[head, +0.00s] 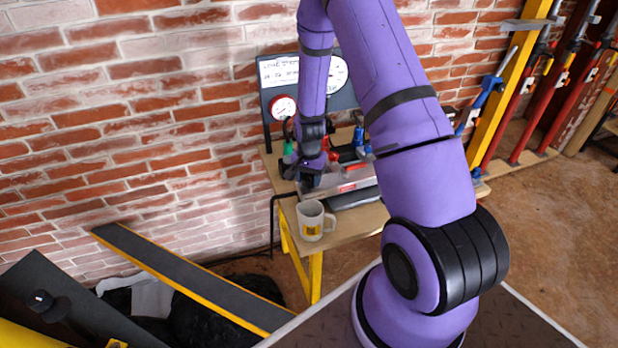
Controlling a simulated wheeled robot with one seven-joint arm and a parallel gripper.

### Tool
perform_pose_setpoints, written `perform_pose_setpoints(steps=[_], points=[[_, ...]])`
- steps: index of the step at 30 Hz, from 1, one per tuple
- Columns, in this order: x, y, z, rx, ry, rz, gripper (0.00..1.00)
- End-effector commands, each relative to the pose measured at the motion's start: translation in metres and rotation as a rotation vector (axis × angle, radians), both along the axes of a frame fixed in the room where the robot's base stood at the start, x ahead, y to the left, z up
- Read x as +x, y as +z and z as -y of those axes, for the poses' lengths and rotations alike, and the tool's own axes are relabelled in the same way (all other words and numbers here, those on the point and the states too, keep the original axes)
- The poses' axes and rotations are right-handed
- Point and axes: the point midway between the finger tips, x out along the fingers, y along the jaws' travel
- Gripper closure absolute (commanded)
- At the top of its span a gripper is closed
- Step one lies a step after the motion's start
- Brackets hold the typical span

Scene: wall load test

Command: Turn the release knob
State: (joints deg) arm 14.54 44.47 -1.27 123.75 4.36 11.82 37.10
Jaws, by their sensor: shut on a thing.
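My gripper (306,178) is at the end of my purple arm, low over the front left of the bench-top unit (344,186). It points down and is shut on a small part there, which I take to be the release knob. The fingers and wrist hide the knob, so its shape and turn angle cannot be seen. A red-rimmed gauge (284,108) and a larger white dial (336,74), partly behind my arm, are on the grey panel behind.
A pale mug (311,220) stands near the front edge of the wooden bench (362,221), close below my gripper. Green, red and blue items crowd behind the gripper. A brick wall (150,130) closes the back. A sloping dark plank (190,276) lies at lower left.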

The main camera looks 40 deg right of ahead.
Motion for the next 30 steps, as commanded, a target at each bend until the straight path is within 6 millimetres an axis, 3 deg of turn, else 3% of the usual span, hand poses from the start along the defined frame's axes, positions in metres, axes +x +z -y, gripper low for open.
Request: perform_pose_setpoints(steps=[30], points=[[0.0003, 0.0003, 0.0001, 0.0, 0.909, 0.001, 0.76]])
